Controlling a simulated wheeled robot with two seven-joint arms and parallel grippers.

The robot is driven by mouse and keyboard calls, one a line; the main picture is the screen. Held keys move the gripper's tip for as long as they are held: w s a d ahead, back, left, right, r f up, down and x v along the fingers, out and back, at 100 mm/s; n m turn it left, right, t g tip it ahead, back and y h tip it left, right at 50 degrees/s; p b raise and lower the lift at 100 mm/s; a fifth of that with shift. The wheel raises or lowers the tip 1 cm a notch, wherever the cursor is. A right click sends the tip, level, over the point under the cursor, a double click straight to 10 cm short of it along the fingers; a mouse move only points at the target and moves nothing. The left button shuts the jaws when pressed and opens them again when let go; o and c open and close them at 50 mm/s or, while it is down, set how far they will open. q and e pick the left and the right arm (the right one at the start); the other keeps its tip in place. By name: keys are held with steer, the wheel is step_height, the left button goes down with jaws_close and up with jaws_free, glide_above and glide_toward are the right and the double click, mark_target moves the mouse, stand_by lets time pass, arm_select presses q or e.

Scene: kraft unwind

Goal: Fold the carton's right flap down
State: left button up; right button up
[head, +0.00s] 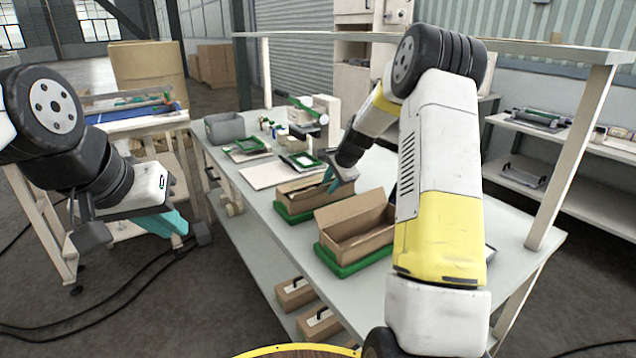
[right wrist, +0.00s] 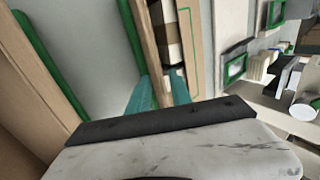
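Two brown cartons sit on green bases on the long grey table. The far carton (head: 297,197) has a dark opening and holds items that I cannot make out in the head view. The near carton (head: 358,238) is open, with a panel standing up at its back left. My right gripper (head: 338,184) is low at the right end of the far carton. In the right wrist view its teal fingertips (right wrist: 162,82) are apart, on either side of a cardboard edge (right wrist: 149,42); whether they press on it is unclear. My left gripper (head: 188,228) hangs empty left of the table.
A white sheet (head: 268,174), green-framed trays (head: 301,161) and a grey bin (head: 224,128) are farther back on the table. Small cartons (head: 319,322) lie on the shelf below. A table post (head: 572,155) stands at the right.

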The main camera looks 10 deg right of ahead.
steer(key=shift+w+f, duration=0.2)
steer(key=shift+f, duration=0.2)
jaws_close()
stand_by(1.2)
